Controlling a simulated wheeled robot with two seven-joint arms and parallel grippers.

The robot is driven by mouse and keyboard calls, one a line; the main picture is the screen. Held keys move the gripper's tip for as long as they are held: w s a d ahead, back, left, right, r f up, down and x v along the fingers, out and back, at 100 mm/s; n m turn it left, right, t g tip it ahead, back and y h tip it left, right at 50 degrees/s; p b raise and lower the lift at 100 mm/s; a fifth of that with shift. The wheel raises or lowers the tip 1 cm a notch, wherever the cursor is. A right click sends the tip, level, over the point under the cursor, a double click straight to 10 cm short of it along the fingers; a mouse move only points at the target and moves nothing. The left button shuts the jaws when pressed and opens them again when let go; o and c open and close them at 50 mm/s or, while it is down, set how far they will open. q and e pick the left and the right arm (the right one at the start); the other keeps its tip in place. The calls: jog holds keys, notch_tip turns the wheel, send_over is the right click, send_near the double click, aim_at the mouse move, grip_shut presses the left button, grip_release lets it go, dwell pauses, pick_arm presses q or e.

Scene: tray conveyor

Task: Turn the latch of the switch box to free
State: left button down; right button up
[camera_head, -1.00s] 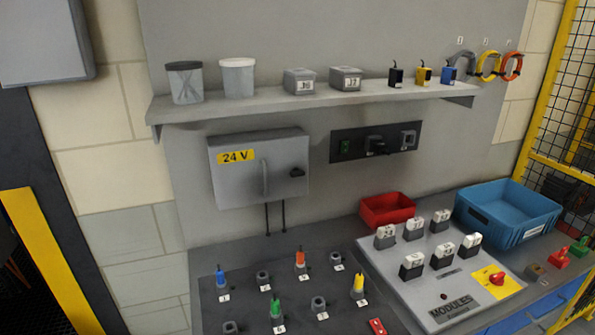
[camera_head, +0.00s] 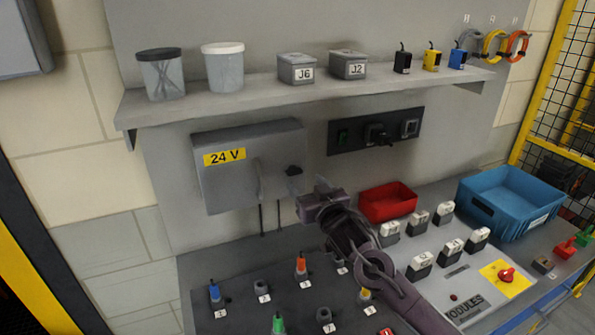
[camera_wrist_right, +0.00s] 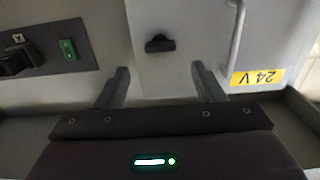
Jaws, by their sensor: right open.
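The grey switch box (camera_head: 225,185) with a yellow 24 V label hangs on the wall panel below the shelf. Its black latch (camera_head: 293,170) is on the right part of the door, beside a vertical grey handle. My right gripper (camera_head: 312,192) is just right of and below the latch in the head view, its fingers partly hidden. In the upside-down right wrist view the gripper (camera_wrist_right: 160,70) is open and empty. The latch (camera_wrist_right: 160,44) lies beyond the fingertips, about centred between them, apart from both, its bar roughly horizontal. My left gripper is not seen.
A black socket strip (camera_head: 375,132) is on the wall right of the box. The shelf (camera_head: 215,107) with pots and small boxes juts out above. A red bin (camera_head: 388,202), a blue crate (camera_head: 510,205) and a module board (camera_head: 480,300) stand on the bench below.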

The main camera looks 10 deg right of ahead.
aim_at(296, 172)
jog(key=w, duration=0.2)
jog(key=w+a+p, duration=0.1)
jog(key=w, duration=0.1)
jog(key=shift+w, duration=0.15)
jog(key=shift+w+f, duration=0.1)
jog(key=shift+w, duration=0.6)
jog(key=shift+c, duration=1)
jog(key=shift+a, duration=0.1)
jog(key=c, duration=0.8)
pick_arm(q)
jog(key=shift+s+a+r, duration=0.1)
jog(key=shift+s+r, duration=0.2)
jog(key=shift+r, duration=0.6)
